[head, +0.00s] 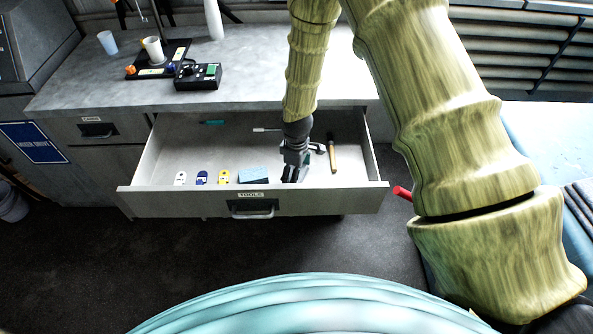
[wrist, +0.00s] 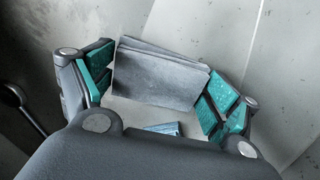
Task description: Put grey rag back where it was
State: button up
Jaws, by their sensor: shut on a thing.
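The grey rag (wrist: 160,78) is a flat folded cloth. In the wrist view it spans the space between the teal finger pads of my gripper (wrist: 162,88), which is shut on it. In the head view my gripper (head: 293,174) points down inside the open drawer (head: 170,160) labelled TOOLS, near its front wall and right of the middle. I cannot clearly make out the rag there. Whether it touches the drawer floor cannot be told.
A light blue pad (head: 253,174) lies left of my gripper, beside several small coloured items at the drawer front. A wooden-handled tool (head: 332,155) lies to the right. A worktop (head: 260,90) overhangs the back. The drawer's middle left is largely clear.

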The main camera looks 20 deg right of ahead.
jog(key=shift+f, duration=0.15)
jog(key=o, duration=0.8)
jog(key=shift+r+b, duration=1.35)
jog(key=shift+r, duration=4.8)
